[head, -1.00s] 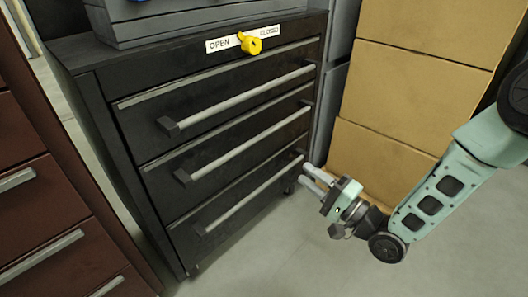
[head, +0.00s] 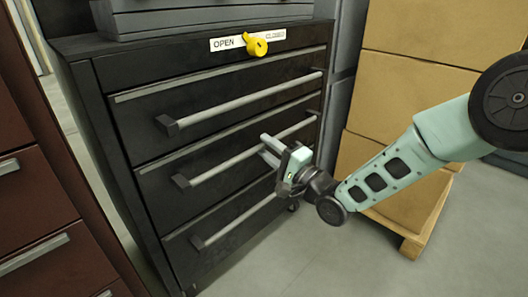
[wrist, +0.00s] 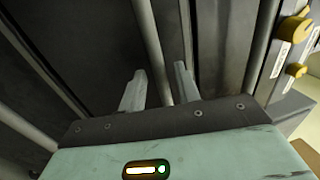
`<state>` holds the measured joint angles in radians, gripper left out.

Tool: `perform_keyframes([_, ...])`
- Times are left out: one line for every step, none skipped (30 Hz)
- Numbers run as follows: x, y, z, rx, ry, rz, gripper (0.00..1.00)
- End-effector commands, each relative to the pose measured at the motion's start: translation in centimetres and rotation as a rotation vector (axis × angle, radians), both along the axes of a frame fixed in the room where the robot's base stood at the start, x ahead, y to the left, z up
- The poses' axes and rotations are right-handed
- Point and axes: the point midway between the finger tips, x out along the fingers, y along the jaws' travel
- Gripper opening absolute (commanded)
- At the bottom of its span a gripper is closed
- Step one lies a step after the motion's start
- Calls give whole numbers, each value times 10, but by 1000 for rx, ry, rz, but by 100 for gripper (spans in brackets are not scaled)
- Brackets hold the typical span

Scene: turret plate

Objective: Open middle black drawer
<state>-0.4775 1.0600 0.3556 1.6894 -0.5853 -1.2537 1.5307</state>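The black cabinet (head: 85,120) has three drawers, each with a long grey bar handle, and all look shut. The middle black drawer (head: 160,182) has its handle (head: 225,160) running across the front, with a dark block at its left end. My gripper (head: 265,146) is at the right half of this handle, its fingers apart above and below the bar. In the wrist view the handle (wrist: 153,45) passes between the two open fingers (wrist: 160,88). I cannot tell whether either finger touches it.
The top drawer handle (head: 245,103) and bottom drawer handle (head: 235,222) lie close above and below. A yellow knob (head: 256,46) sits between OPEN and CLOSED labels. Boxes (head: 395,115) on a pallet stand to the right, red-brown drawers (head: 30,215) to the left. Floor in front is clear.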

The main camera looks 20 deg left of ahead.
Motion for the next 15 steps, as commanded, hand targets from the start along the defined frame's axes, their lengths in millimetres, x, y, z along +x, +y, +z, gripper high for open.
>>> perform_keyframes([2, 6, -1, 0, -1, 1, 33])
perform_keyframes([3, 8, 0, 0, -1, 1, 33])
perform_keyframes([4, 11, 1, 1, -1, 1, 33])
perform_keyframes([5, 12, 2, 0, 0, 1, 33])
perform_keyframes([6, 14, 2, 0, 0, 0, 33])
perform_keyframes([6, 15, 3, 0, 0, 0, 33])
perform_keyframes([6, 16, 3, 0, 0, 0, 33])
perform_keyframes([7, 16, 4, 0, 0, 0, 33])
perform_keyframes([7, 17, 4, 0, 0, 0, 33])
perform_keyframes([7, 17, 4, -1, 0, 0, 33])
perform_keyframes([7, 17, 4, -1, 0, 0, 33])
perform_keyframes([7, 17, 4, -1, 0, 0, 33])
perform_keyframes([7, 17, 4, -1, 1, 0, 33])
perform_keyframes([7, 17, 4, -1, 1, 0, 33])
perform_keyframes([7, 17, 4, -1, 1, 0, 33])
